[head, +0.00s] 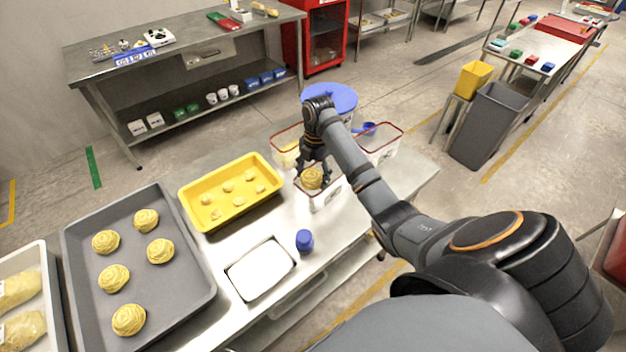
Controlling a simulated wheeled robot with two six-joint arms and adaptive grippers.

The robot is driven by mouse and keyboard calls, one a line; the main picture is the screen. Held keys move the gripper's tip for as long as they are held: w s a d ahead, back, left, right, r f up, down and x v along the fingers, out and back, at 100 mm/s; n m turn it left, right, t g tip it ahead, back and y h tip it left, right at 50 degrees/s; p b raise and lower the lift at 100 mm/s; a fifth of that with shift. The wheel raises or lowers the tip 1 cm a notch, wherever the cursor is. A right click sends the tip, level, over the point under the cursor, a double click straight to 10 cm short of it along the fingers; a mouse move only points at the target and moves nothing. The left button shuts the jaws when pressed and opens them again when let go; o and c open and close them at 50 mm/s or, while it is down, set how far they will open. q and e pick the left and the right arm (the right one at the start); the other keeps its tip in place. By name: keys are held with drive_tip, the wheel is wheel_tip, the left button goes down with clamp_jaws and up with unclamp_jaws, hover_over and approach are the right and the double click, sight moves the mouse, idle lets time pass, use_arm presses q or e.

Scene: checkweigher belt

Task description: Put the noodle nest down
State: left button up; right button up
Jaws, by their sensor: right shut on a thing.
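My right gripper (312,167) reaches over the steel table and points down. It is shut on a yellow noodle nest (312,180). The held nest is over or just in front of a small clear container with a reddish rim (325,199); I cannot tell whether it touches it. Several more noodle nests, such as this one (159,251), lie spaced apart in the large grey tray (190,289) at left. My left gripper is not in view.
A yellow tray (196,217) with small pale pieces lies left of the gripper. A white rectangular tray (261,269) and a blue-capped item (304,240) are nearer me. Red-rimmed clear bins (385,146) and a round blue lid (341,97) stand behind the gripper.

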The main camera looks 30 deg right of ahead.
drive_tip(key=shift+s+a+f, duration=0.1)
drive_tip(key=shift+s+f, duration=0.2)
drive_tip(key=shift+f, duration=0.05)
drive_tip(key=shift+s+a+f, duration=0.1)
drive_tip(key=shift+s+f, duration=0.1)
drive_tip(key=shift+f, duration=0.5)
drive_tip(key=o, duration=1.2)
drive_tip(key=shift+w+f, duration=0.25)
drive_tip(key=shift+w, duration=0.1)
drive_tip(key=shift+r, duration=0.1)
drive_tip(key=shift+d+r, duration=0.2)
